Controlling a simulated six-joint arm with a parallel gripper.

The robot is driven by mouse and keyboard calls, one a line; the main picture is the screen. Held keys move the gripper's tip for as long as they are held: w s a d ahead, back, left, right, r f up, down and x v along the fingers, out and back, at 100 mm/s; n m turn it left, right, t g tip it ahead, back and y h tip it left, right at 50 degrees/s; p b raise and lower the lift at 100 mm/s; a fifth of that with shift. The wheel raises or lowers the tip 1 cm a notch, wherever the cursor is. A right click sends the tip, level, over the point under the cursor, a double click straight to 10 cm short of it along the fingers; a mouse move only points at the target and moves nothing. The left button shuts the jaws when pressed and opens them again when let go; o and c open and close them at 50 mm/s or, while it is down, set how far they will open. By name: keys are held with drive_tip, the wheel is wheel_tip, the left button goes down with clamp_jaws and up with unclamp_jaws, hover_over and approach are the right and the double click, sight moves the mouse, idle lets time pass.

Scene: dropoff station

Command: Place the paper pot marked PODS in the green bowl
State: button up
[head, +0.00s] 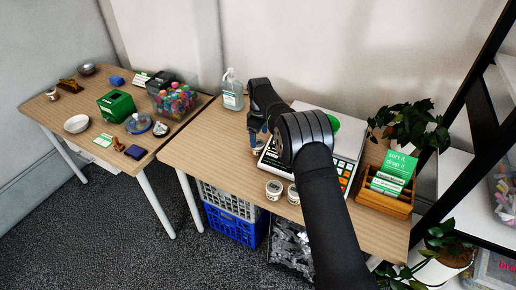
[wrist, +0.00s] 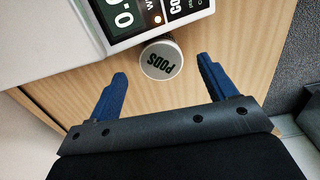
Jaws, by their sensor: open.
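The paper pot marked PODS (wrist: 160,61) stands upright on the wooden table in the wrist view, its dark letters on a pale lid, close against the scale's front edge. My gripper (wrist: 161,72) is open and empty, its blue fingers spread to either side of the pot's near side, not closed on it. In the head view my gripper (head: 257,136) points down at the scale's left side, with a small pot (head: 258,148) just below it. A green, rounded thing, likely the green bowl (head: 334,122), shows on the scale, mostly hidden behind my arm.
The white scale (head: 346,170) has a display and orange keys. Two more lidded pots (head: 274,190) (head: 293,194) stand near the table's front edge. A clear bottle (head: 232,90) stands at the back left, a wooden card box (head: 385,190) at the right. A second table (head: 75,105) holds assorted items.

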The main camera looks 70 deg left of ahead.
sight(258, 143)
drive_tip(key=shift+s+a+f, duration=0.1)
drive_tip(key=shift+f, duration=1.3)
drive_tip(key=shift+s+a+f, duration=0.1)
drive_tip(key=shift+f, duration=1.25)
drive_tip(key=shift+c, duration=0.3)
drive_tip(key=c, duration=1.2)
drive_tip(key=shift+o, duration=0.2)
drive_tip(key=shift+r, duration=0.1)
